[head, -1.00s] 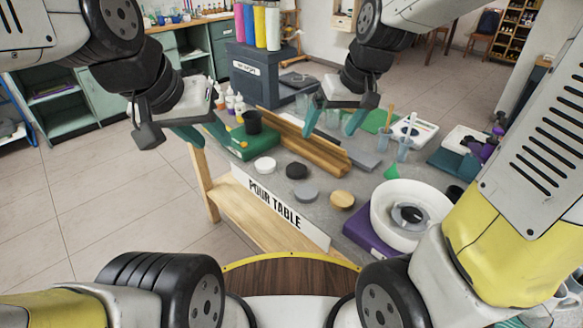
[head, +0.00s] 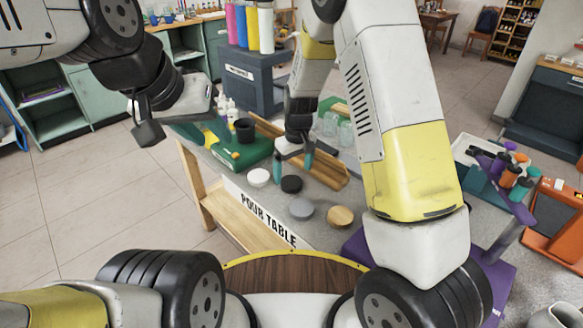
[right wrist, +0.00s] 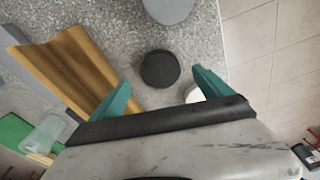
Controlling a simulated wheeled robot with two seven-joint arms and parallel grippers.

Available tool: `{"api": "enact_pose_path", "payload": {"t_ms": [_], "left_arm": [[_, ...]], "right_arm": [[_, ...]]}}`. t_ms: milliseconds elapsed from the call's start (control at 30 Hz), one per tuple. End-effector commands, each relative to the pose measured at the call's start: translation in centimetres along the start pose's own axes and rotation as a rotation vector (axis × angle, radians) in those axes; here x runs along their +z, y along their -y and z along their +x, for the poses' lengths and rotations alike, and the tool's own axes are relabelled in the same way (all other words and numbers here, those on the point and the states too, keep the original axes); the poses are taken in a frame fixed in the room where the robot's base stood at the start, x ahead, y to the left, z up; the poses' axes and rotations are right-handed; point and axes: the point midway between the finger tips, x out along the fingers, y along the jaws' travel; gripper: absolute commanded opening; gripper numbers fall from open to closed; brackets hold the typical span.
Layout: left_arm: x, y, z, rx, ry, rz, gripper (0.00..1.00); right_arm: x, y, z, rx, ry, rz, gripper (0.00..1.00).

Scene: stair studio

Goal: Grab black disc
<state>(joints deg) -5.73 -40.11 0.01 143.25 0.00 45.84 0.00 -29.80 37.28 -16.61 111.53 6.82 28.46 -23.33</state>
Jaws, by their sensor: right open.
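The black disc (head: 291,184) lies flat on the grey table top, between a white disc (head: 258,177) and a grey disc (head: 301,208). My right gripper (head: 292,168) is open and empty, above and just behind the black disc. In the right wrist view the black disc (right wrist: 160,69) shows beyond the gap between the two teal fingertips (right wrist: 160,88), apart from both. The white disc is partly hidden behind one finger there. My left gripper (head: 195,129) hangs at the left, near the green box, with its fingers seemingly apart and nothing seen in them.
A wooden disc (head: 341,217) lies right of the grey disc. A wooden trough (head: 325,172) runs close behind the discs. A green box (head: 240,152) with a black cup (head: 245,130) stands at the left. The "POUR TABLE" sign (head: 268,219) marks the front edge.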

Motion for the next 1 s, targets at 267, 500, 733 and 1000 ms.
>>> {"api": "enact_pose_path", "payload": {"t_ms": [267, 500, 733, 1000], "left_arm": [[0.0, 0.0, 0.0, 0.0, 0.0, 0.0, 0.36], [0.0, 0.0, 0.0, 0.0, 0.0, 0.0, 0.36], [0.0, 0.0, 0.0, 0.0, 0.0, 0.0, 0.36], [0.0, 0.0, 0.0, 0.0, 0.0, 0.0, 0.36]], "right_arm": [[-0.2, 0.1, 3.9, 0.0, 0.001, 0.001, 0.9], [-0.2, 0.0, 4.2, 0.0, 0.0, 0.001, 0.9], [-0.2, 0.1, 4.2, 0.0, 0.0, 0.001, 0.54], [-0.2, 0.1, 4.2, 0.0, 0.0, 0.001, 0.24]]}}
